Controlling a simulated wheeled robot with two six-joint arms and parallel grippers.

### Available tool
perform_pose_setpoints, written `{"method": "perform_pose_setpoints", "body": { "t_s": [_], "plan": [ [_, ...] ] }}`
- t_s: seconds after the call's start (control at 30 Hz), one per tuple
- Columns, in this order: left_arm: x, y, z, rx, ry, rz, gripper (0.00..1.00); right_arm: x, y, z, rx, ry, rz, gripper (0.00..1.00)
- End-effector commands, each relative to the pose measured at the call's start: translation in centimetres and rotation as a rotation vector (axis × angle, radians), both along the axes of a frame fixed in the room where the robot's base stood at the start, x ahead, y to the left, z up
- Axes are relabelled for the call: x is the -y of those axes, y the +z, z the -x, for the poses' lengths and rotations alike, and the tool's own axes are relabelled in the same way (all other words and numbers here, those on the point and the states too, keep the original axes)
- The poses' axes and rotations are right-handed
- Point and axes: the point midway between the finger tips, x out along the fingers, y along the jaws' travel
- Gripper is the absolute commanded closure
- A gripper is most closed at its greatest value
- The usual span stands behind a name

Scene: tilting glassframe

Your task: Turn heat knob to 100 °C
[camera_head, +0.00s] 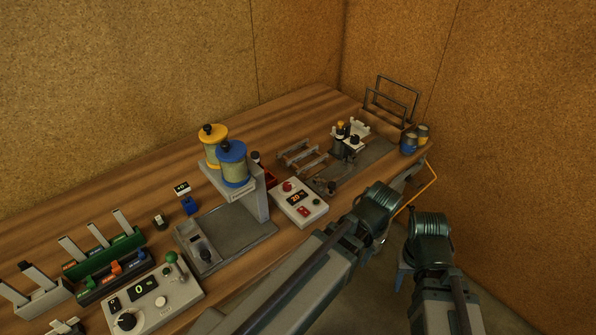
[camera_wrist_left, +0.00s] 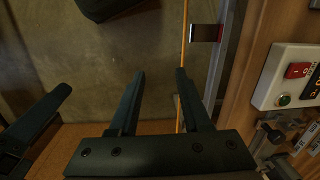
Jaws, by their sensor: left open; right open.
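A white control box (camera_head: 300,203) stands on the bench, with a lit orange display (camera_head: 296,197) that seems to read 20. It carries a red knob (camera_head: 287,186), a red switch (camera_head: 304,211) and a small dark knob (camera_head: 316,201). I cannot tell which is the heat knob. Part of the box shows at the right of the left wrist view (camera_wrist_left: 284,85). My left gripper (camera_wrist_left: 156,73) is open and empty over the floor, apart from the box; my arm hides it in the head view. My right gripper (camera_head: 403,275) is open, off the bench's front, partly hidden.
A stand (camera_head: 225,240) holds yellow and blue canisters left of the white box. A metal rail (camera_wrist_left: 225,60) and orange line run along the bench edge.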

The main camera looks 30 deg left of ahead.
Motion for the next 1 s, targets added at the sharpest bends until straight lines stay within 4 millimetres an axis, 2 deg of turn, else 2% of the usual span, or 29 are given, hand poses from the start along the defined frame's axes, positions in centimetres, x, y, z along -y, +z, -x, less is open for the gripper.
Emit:
{"method": "perform_pose_setpoints", "body": {
  "t_s": [0.03,0.17,0.2,0.33,0.4,0.5,0.6,0.7,1.0],
  "plan": [
    [-1.7,2.6,-2.4,0.0,0.025,0.008,0.52,0.0,2.6,0.0,0.0,0.0,0.0,0.5],
    [-7.8,6.5,-7.2,0.002,0.073,0.033,0.52,0.0,6.6,0.0,0.0,-0.001,0.0,0.5],
    [-9.9,7.6,-8.5,0.004,0.087,0.041,0.52,0.0,7.7,0.0,0.0,-0.001,-0.001,0.5],
    [-16.9,10.7,-11.6,0.014,0.125,0.063,0.52,0.0,10.8,0.0,0.0,-0.002,-0.001,0.5],
    [-20.3,12.0,-12.6,0.02,0.142,0.071,0.52,0.0,12.1,0.0,0.0,-0.002,-0.001,0.5],
    [-24.4,13.4,-13.4,0.027,0.161,0.082,0.52,0.0,13.5,0.0,0.0,-0.002,-0.001,0.5],
    [-27.1,14.3,-13.7,0.033,0.171,0.087,0.52,0.0,14.3,0.0,0.0,-0.003,-0.001,0.5],
    [-28.5,14.6,-13.7,0.036,0.176,0.09,0.52,0.0,14.7,0.0,0.0,-0.003,-0.001,0.5],
    [-28.9,14.1,-13.7,0.038,0.177,0.091,0.52,0.0,14.2,0.0,0.0,-0.002,-0.001,0.5]
  ]
}}
